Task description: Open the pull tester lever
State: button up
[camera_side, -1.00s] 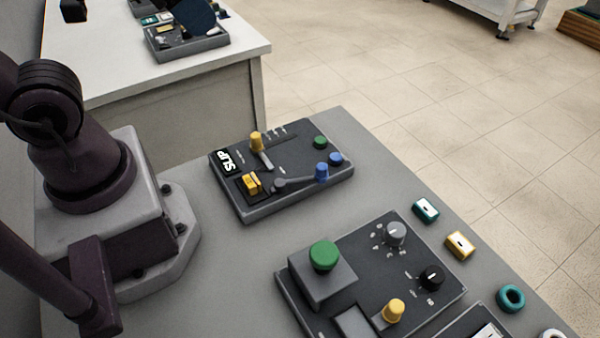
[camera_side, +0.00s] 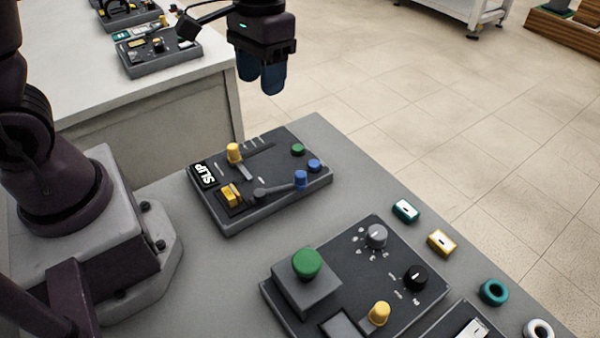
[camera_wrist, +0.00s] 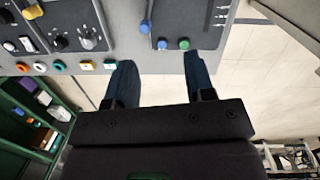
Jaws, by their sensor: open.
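A yellow knob (camera_side: 233,153) stands on a slider, and a yellow block (camera_side: 231,194) sits near the display. My gripper (camera_side: 261,84) is open and empty, pointing down, well above and behind the box. In the wrist view my fingers (camera_wrist: 160,65) are apart, with the blue knob (camera_wrist: 145,27) near the left fingertip; nothing is between them.
A second panel (camera_side: 345,262) with a green button and dials stands in front. Small teal and yellow blocks (camera_side: 441,243) and rings (camera_side: 494,292) line the bench's right edge. Another bench (camera_side: 80,90) stands behind. The air around my gripper is clear.

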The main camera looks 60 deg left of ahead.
aim_at(301, 173)
jog(key=w+d+f+n+g+h, duration=0.1)
jog(key=w+d+f+n+g, duration=0.25)
jog(key=w+f, duration=0.45)
jog(key=shift+n+t, duration=0.25)
jog(key=x, duration=1.2)
jog(key=shift+s+f, duration=0.2)
jog(key=shift+f, duration=0.15)
grip_shut()
